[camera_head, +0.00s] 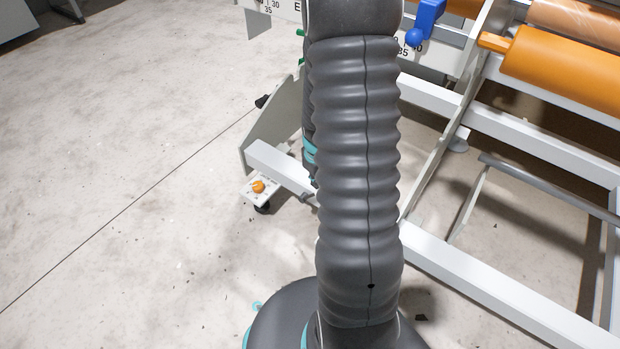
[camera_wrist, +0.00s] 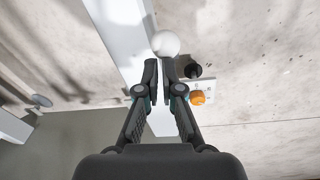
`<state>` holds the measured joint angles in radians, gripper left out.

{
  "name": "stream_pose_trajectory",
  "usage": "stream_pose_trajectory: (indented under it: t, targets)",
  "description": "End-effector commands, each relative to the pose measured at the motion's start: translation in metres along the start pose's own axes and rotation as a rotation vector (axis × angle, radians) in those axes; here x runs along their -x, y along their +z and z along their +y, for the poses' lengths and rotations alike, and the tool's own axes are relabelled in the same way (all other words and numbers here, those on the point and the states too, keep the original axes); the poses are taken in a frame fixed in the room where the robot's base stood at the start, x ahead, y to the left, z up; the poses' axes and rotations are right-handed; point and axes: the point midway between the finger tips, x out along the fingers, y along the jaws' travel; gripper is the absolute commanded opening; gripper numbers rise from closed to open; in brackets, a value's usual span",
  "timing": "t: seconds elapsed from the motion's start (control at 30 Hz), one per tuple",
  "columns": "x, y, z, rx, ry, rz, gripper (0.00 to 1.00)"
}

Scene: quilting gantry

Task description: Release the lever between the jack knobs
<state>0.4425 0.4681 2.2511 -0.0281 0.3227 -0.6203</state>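In the wrist view my gripper (camera_wrist: 160,66) has its two fingers close together, with a narrow gap between them. A white ball-shaped knob (camera_wrist: 166,44) shows right at the fingertips, wider than the gap. I cannot tell if it is the lever's end, or if the fingers touch it or hold a stem. An orange knob (camera_wrist: 198,97) on a small white plate is right of the fingers, beside a black round part (camera_wrist: 193,71). In the head view the orange knob (camera_head: 258,186) shows low on the gantry's end. My arm hides the gripper there.
The gantry's white frame rails (camera_head: 470,280) run along the right. Orange rollers (camera_head: 560,65) and a blue handle (camera_head: 425,22) with a ball end sit at the upper right. The concrete floor (camera_head: 130,130) on the left is largely clear.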

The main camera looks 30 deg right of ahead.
Motion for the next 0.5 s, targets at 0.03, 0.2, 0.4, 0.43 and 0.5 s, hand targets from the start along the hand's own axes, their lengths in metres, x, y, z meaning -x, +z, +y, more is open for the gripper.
stream_pose_trajectory:
  t: [0.03, 0.2, 0.4, 0.43, 0.5]
  targets:
    - [-0.009, 0.016, -0.004, -0.005, -0.019, -0.030, 0.00]
    - [-0.013, 0.025, -0.002, -0.008, -0.022, -0.035, 0.00]
    - [-0.015, 0.027, -0.001, -0.008, -0.022, -0.035, 0.00]
    - [-0.015, 0.027, -0.002, -0.007, -0.022, -0.035, 0.00]
    - [-0.016, 0.026, -0.002, -0.005, -0.022, -0.035, 0.00]
